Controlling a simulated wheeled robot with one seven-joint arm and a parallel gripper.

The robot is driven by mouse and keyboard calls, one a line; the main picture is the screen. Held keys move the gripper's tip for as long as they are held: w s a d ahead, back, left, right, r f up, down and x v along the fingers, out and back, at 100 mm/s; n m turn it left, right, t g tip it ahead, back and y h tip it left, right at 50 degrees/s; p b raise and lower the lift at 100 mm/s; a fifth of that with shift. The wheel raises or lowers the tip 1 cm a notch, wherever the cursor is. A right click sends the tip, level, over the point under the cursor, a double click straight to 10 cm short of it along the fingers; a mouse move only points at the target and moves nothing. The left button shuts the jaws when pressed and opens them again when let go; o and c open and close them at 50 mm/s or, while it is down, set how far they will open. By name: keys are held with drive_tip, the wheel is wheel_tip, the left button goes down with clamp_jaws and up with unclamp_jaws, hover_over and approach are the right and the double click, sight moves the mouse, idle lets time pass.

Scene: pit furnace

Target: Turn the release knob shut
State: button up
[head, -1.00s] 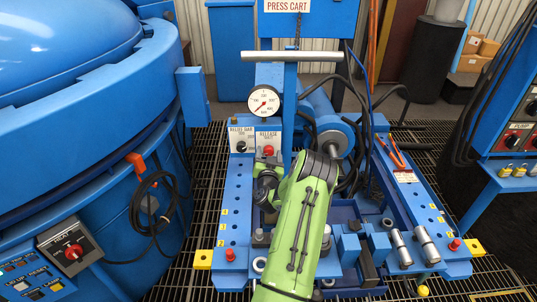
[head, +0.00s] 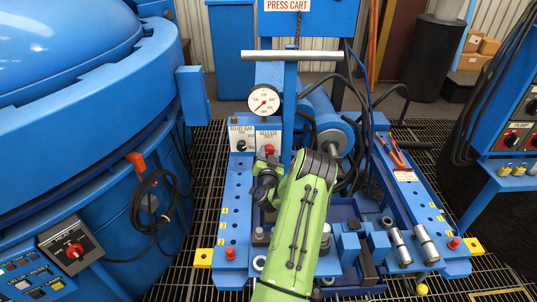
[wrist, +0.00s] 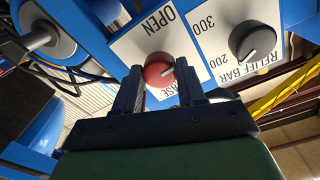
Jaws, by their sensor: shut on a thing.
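The release knob (wrist: 157,68) is round and red, on a white plate lettered OPEN and partly hidden RELEASE. In the wrist view its pale pointer mark faces right, away from the word OPEN. My gripper (wrist: 159,82) has one dark finger on each side of the knob and is shut on it. The fingers hide part of the plate's lettering. In the head view the knob (head: 269,149) shows as a small red spot just beyond my gripper (head: 267,162), which is partly hidden by my wrist.
A black relief knob (wrist: 252,41) is close to the right of the release knob in the wrist view. A pressure gauge (head: 264,100) stands above the plates. The cart's T-shaped handle (head: 290,57) and its post rise close to my arm. Hoses (head: 352,140) hang behind.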

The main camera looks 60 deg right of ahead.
drive_tip(key=m+p, duration=0.1)
drive_tip(key=m, duration=0.4)
drive_tip(key=m+p, duration=0.1)
drive_tip(key=m, duration=0.3)
drive_tip(key=shift+m+y, duration=0.3)
drive_tip(key=m+p, duration=0.1)
drive_tip(key=m, duration=0.3)
drive_tip(key=shift+s, duration=0.1)
drive_tip(key=m+p, duration=0.1)
drive_tip(key=m, duration=0.3)
drive_tip(key=shift+m, duration=0.4)
drive_tip(key=o, duration=1.1)
drive_tip(key=shift+c, duration=0.2)
